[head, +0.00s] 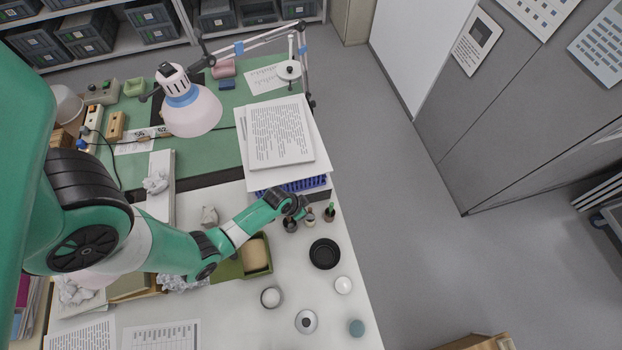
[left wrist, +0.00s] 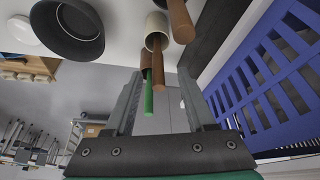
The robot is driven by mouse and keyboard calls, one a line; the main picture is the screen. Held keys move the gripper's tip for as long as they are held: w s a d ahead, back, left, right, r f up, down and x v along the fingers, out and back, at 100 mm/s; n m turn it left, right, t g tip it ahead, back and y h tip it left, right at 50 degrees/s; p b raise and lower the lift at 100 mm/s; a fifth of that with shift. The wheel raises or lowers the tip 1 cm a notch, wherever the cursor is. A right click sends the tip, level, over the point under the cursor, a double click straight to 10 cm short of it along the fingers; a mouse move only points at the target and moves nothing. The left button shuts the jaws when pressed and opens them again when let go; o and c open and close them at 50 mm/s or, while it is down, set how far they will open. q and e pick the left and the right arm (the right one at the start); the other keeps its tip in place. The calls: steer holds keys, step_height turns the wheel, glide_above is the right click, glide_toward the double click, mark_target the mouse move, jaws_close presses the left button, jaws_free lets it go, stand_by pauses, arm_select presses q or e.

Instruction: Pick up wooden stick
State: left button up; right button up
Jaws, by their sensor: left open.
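My left gripper (head: 298,208) reaches over the white table's right side, beside several small containers. In the left wrist view the left gripper (left wrist: 160,85) is open, its two fingers apart. A brown wooden stick (left wrist: 158,68) shows between and beyond the fingertips, coming out of a small pale cup (left wrist: 157,24). A second brown stick (left wrist: 180,22) is nearer the top edge, and a green stick (left wrist: 148,98) shows just behind the first. I cannot tell whether any stick touches a finger. In the head view the sticks are small and partly hidden by my gripper. My right gripper is not in view.
A blue slatted crate (left wrist: 268,78) stands close beside the left gripper, with papers (head: 281,133) on top in the head view. A black bowl (head: 325,254) and a green box (head: 256,257) are near. A lamp (head: 190,108) stands farther back.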

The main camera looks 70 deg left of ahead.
arm_select(q)
steer(key=shift+b+x, duration=0.3)
steer(key=shift+x, duration=0.75)
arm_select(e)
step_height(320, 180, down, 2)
arm_select(q)
steer(key=b+x, duration=0.1)
steer(key=x, duration=0.1)
steer(key=b+x, duration=0.2)
steer(key=shift+s+d, duration=0.1)
steer(key=shift+d, duration=0.05)
steer(key=shift+w+f+b, duration=0.3)
steer(key=shift+f, duration=0.15)
jaws_close()
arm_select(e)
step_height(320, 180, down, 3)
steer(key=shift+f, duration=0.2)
